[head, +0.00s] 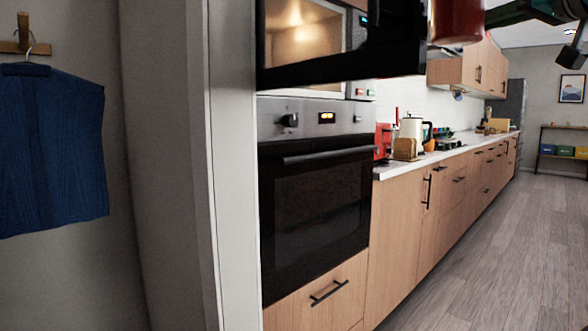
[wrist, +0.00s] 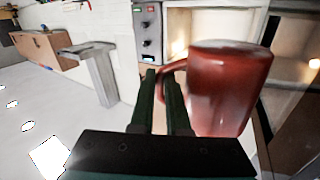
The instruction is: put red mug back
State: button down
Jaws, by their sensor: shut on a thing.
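The red mug (wrist: 222,90) fills the right middle of the wrist view, its handle turned left toward my gripper (wrist: 160,80). My gripper's two dark green fingers are closed at the handle, and the mug is held up off any surface. In the head view only the lower part of the mug (head: 457,22) shows at the top edge. Part of my gripper (head: 522,12) shows to its right, with the fingertips hard to make out.
A lit compartment (head: 300,32) is above the black oven (head: 318,215). A dark panel (head: 395,45) juts out beside it. Right of the oven, a counter holds a red appliance (head: 383,142) and a white kettle (head: 411,128). The wooden floor (head: 490,240) is clear. A blue garment (head: 50,150) hangs left.

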jog(key=w+d+f+m+h, duration=0.1)
jog(key=w+f+h, duration=0.1)
jog(key=w+f, duration=0.7)
jog(key=w+f+m+h, duration=0.15)
jog(key=w+f, duration=0.25)
jog(key=w, duration=0.9)
jog(key=w+a+f+m+h, duration=0.15)
jog(key=w+f, duration=0.25)
jog(key=f, duration=0.4)
jog(key=w+a+f+h, duration=0.1)
jog(key=w+f+h, duration=0.1)
jog(key=w+f, duration=0.5)
jog(key=s+a+f+y, duration=0.1)
jog(key=s+a+f, duration=0.1)
jog(key=a+f, duration=0.3)
jog(key=s+a+f, duration=0.2)
jog(key=a+f, duration=0.3)
jog(key=f, duration=0.9)
jog(key=s+a+f+n+y, duration=0.1)
jog(key=a+f, duration=0.4)
jog(key=f, duration=0.5)
jog(key=shift+s+a+f+t+y, duration=0.2)
jog(key=shift+s+a+t+y, duration=0.1)
jog(key=shift+s, duration=0.5)
